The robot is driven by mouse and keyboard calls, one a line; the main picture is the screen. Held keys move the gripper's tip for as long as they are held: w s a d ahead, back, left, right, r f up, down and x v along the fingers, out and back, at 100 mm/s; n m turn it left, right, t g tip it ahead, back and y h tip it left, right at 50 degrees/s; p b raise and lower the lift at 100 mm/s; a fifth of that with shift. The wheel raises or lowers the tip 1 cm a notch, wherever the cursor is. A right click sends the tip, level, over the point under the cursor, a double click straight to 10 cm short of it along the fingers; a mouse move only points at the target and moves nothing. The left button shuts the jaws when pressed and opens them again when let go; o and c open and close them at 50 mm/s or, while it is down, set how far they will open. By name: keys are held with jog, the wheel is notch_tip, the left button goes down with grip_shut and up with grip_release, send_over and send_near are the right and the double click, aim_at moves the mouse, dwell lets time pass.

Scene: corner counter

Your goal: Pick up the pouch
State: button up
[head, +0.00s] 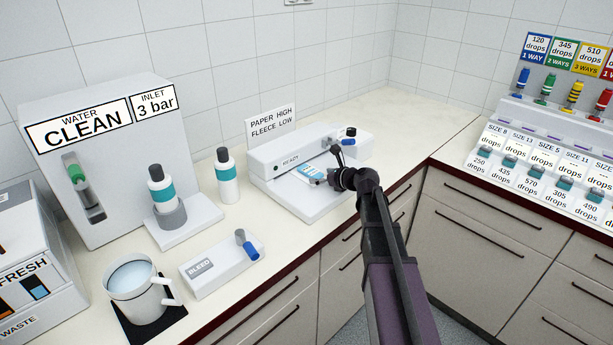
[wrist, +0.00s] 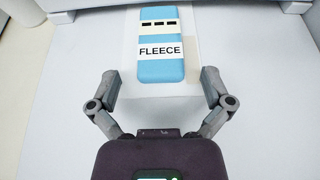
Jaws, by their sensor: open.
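The pouch (wrist: 161,66) is a blue, rounded flat pack with a white "FLEECE" label and a striped band, lying over a paler whitish sheet. In the head view the pouch (head: 308,170) lies on the white platform of the sealing machine (head: 306,205), in front of its raised bar. My gripper (wrist: 160,80) is open, with one finger on each side of the pouch's near end and visible gaps on both sides. In the head view my gripper (head: 328,170) is at the pouch's right end and partly hides it. I cannot tell the fingers' height above the platform.
A sign (head: 271,125) reads "PAPER HIGH FLEECE LOW" behind the machine. Bottles (head: 228,180), a "BLEED" box (head: 222,265) and a mug (head: 140,290) stand to the left. A drops dispenser (head: 545,150) is at right.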

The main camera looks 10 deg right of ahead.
jog(key=shift+w+a+f, duration=0.2)
jog(key=shift+w+a, duration=0.1)
jog(key=shift+w, duration=0.1)
jog(key=c, duration=1.2)
